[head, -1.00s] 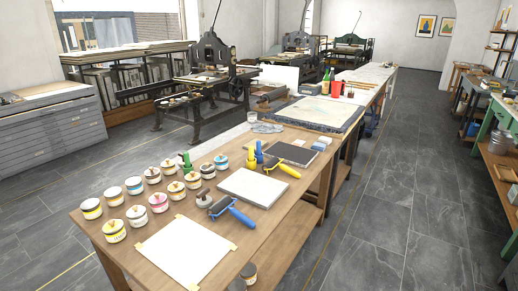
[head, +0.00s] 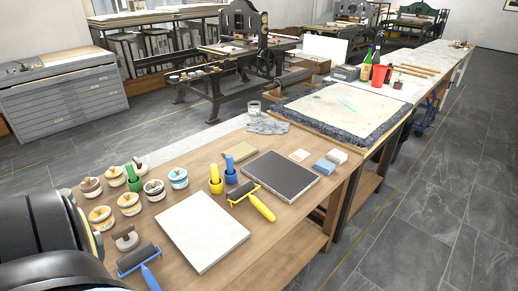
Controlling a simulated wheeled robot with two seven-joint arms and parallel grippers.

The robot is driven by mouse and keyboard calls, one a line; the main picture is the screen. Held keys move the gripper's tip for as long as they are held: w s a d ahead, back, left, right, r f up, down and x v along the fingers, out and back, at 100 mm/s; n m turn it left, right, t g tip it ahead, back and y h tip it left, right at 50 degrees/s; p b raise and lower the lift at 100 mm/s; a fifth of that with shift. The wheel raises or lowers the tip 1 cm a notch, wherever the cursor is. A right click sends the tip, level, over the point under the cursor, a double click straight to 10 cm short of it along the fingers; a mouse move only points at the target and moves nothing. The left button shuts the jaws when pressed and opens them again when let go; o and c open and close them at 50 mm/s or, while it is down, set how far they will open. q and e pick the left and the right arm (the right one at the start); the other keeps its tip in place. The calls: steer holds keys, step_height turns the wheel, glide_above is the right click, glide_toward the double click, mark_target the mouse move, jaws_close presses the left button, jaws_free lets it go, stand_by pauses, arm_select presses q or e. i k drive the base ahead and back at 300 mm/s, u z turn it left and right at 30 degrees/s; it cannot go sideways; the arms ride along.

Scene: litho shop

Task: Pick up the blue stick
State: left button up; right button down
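A thin light-blue stick-like mark (head: 346,103) lies on the pale top of the large stone slab (head: 300,108); it is too small to tell whether it is a loose stick or a drawn line. A short upright blue piece (head: 231,172) stands on the wooden table beside a similar yellow one (head: 215,176). A large dark rounded part at the lower left looks like my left arm. Neither gripper shows.
On the near table (head: 285,235) are a white slab (head: 203,230), a black slab (head: 281,177), a yellow-handled roller (head: 256,202), a blue-handled roller (head: 140,260) and several ink tins. A red jug (head: 381,76) and bottles stand behind the stone. Grey floor at right is clear.

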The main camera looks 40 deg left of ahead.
mark_target(229, 159)
steer(key=i, duration=2.15)
steer(key=u, duration=2.9)
